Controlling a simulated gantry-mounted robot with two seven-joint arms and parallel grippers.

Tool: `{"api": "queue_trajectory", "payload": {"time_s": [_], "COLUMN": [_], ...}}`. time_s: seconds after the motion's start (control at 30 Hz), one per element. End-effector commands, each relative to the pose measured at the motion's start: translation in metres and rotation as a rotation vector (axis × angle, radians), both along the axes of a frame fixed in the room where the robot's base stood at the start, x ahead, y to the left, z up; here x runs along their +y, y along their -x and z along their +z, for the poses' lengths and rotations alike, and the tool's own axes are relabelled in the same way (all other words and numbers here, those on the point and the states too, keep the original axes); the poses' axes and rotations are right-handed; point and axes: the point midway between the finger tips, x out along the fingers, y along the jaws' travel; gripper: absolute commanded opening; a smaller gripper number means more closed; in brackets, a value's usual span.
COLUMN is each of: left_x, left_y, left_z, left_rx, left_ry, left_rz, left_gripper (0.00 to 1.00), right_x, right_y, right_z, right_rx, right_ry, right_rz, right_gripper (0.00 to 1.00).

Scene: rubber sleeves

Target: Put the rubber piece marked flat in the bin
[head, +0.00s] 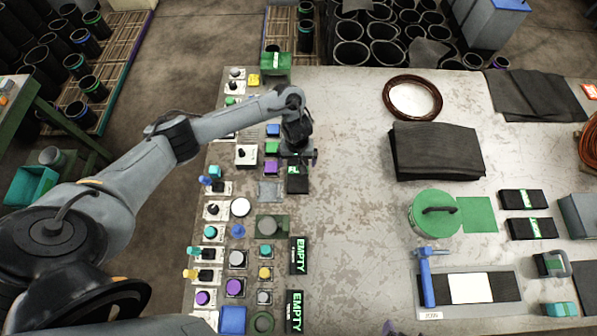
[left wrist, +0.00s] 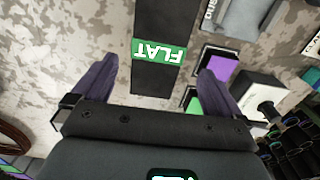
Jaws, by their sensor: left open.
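The rubber piece marked FLAT (left wrist: 158,82) is a black strip with a green and white label; it lies between my left fingers in the left wrist view. In the head view it is the small dark piece (head: 297,184) just below my left gripper (head: 302,160), partly covered by it. My left gripper (left wrist: 157,72) is open, purple fingers spread on both sides of the strip; I cannot tell if they touch it. A purple tip (head: 388,328) at the bottom edge looks like my right gripper, mostly out of frame. I cannot tell which container is the bin.
Switches and buttons (head: 237,258) line the table's left edge, with a purple block (left wrist: 222,64) close to my finger. A green box (head: 276,64) stands at the top left corner, a teal bin (head: 32,184) beyond the table. Two EMPTY signs (head: 298,256) lie below.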

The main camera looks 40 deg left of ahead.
Motion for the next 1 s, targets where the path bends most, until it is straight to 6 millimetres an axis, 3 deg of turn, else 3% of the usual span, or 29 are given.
{"api": "queue_trajectory", "payload": {"time_s": [0.43,0.7,0.77,1.0], "left_x": [-0.003,-0.004,-0.004,-0.004], "left_y": [0.001,0.001,0.001,0.001], "left_z": [-0.047,-0.050,-0.050,-0.050], "left_rx": [0.000,-0.003,-0.003,-0.003], "left_ry": [0.000,0.000,0.000,0.000], "left_rz": [0.001,0.000,0.000,0.000], "left_gripper": [1.00,1.00,0.94,0.57], "right_x": [-0.002,-0.002,-0.002,-0.001], "right_y": [0.000,0.000,0.000,0.000], "right_z": [-0.022,-0.021,-0.021,-0.021], "right_rx": [0.000,0.000,-0.001,0.000], "right_ry": [0.008,0.006,0.006,0.001], "right_rz": [0.004,0.003,0.003,0.000], "right_gripper": [1.00,1.00,1.00,1.00]}}
